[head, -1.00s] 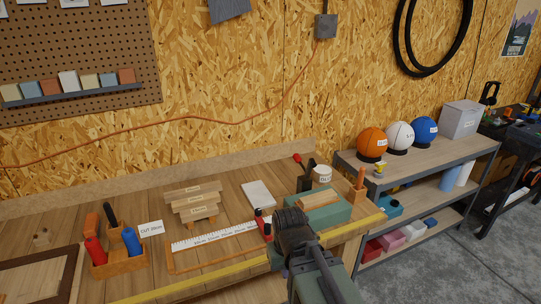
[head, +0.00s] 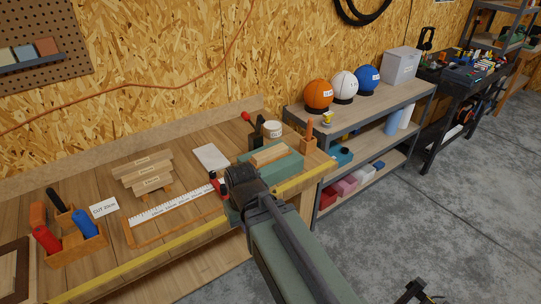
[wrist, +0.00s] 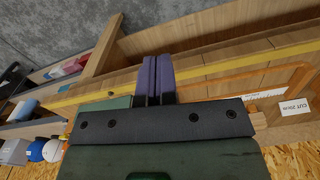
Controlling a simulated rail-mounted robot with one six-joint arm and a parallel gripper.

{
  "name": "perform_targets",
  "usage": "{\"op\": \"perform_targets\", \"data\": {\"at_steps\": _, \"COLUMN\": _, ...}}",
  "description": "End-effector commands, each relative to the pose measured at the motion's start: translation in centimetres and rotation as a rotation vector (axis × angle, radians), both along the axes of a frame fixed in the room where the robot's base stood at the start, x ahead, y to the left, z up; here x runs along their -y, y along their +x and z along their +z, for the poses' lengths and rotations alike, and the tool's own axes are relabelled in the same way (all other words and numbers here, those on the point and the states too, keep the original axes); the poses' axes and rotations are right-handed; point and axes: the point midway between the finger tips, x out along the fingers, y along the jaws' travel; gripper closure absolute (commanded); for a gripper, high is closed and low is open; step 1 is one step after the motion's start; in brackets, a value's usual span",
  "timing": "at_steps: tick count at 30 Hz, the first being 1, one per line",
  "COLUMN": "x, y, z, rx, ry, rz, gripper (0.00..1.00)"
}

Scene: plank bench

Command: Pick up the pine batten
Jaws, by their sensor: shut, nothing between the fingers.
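Several pale wooden battens (head: 145,172) with small labels, too small to read, lie at the back of the bench, left of my arm. Another pale wood piece (head: 268,154) rests on a green block (head: 284,166) behind my arm. I cannot tell which of them is the pine batten. My gripper (wrist: 158,78) shows in the wrist view with its two purple-grey fingers together and nothing between them. It is over the front part of the bench. In the head view my dark arm end covers the area in front of the green block, and the fingertips cannot be made out.
A white ruler (head: 168,207), a "CUT 20cm" card (head: 104,207) and a tool caddy (head: 75,243) are left of my arm. A white pad (head: 211,157) and a mug (head: 272,130) stand behind. A yellow strip (head: 150,262) runs along the front edge. Shelves (head: 372,105) stand right.

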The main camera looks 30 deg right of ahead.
Motion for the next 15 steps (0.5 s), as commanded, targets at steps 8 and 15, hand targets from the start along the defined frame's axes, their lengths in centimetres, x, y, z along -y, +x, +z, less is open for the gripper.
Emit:
{"op": "perform_targets", "data": {"at_steps": 8, "x": 0.0, "y": 0.0, "z": 0.0, "rx": 0.0, "ry": 0.0, "rz": 0.0, "gripper": 1.0}}
{"op": "perform_targets", "data": {"at_steps": 15, "x": 0.0, "y": 0.0, "z": 0.0, "rx": 0.0, "ry": 0.0, "rz": 0.0, "gripper": 0.85}}
